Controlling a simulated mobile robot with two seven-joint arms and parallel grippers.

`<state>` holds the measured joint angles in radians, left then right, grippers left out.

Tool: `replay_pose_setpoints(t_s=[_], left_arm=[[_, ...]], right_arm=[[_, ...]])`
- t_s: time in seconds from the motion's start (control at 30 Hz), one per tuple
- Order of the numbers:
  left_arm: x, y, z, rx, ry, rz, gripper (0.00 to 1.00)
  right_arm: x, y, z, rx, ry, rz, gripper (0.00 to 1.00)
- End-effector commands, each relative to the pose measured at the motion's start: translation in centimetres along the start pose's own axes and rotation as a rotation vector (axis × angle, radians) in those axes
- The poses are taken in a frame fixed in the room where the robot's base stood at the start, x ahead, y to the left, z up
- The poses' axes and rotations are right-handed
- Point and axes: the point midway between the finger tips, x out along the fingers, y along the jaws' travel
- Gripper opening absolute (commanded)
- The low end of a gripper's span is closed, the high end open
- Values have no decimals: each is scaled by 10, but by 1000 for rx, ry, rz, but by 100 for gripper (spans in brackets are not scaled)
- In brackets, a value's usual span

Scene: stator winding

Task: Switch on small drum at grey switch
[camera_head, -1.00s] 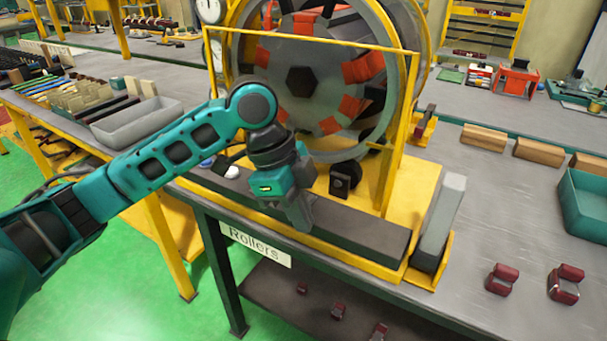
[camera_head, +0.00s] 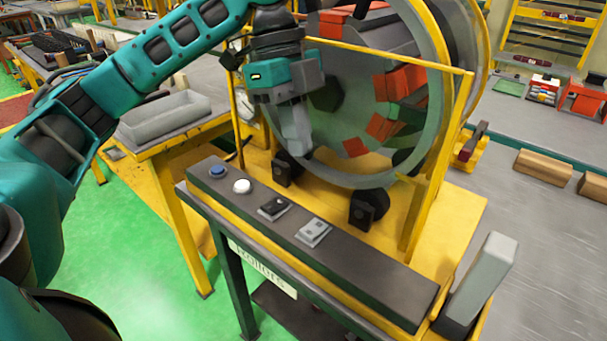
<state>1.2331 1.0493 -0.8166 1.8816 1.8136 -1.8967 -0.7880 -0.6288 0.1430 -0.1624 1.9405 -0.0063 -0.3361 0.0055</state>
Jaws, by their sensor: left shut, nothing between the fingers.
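The grey switch (camera_head: 313,232) is a light grey rocker plate on the dark control panel (camera_head: 375,281) at the front of the yellow drum machine. A black switch (camera_head: 274,207), a white button (camera_head: 241,186) and a blue button (camera_head: 217,171) sit to its left in the same row. The drum (camera_head: 365,180) is a large clear-walled ring with orange and grey parts inside, standing on dark rollers (camera_head: 368,208). My left gripper (camera_head: 297,143) is shut and empty, pointing down above and behind the panel, in front of the drum and apart from the switches. My right gripper is out of view.
A yellow guard frame (camera_head: 350,55) surrounds the drum. A grey block (camera_head: 482,275) slants at the panel's right end. A grey tray (camera_head: 165,118) stands on the left bench. A "Rollers" sign (camera_head: 262,268) hangs below the panel. Space directly above the switches is clear.

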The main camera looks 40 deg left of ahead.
Motion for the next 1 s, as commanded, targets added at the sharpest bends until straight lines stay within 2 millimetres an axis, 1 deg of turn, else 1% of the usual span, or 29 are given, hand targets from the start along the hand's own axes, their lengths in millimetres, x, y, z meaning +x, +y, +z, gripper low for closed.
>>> replay_pose_setpoints(t_s=[0.03, 0.17, 0.4, 0.5, 0.6, 0.7, 0.8, 1.0], left_arm=[[9, 0, 1, -1, -2, 4, 0], [35, 1, 2, -1, -2, 4, 0], [87, 1, 2, -2, -2, 5, 0], [104, 2, 4, -3, -2, 3, 0], [117, 3, 8, -2, -2, 2, 0], [125, 4, 10, -1, -2, 1, 0], [129, 4, 12, -1, -1, 1, 0], [130, 4, 12, -1, -1, 1, 0]], right_arm=[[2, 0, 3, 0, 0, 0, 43], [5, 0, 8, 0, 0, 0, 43], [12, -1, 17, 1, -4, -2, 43], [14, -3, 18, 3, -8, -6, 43], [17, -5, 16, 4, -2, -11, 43], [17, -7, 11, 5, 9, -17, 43], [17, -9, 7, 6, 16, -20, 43], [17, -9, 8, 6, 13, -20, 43]])
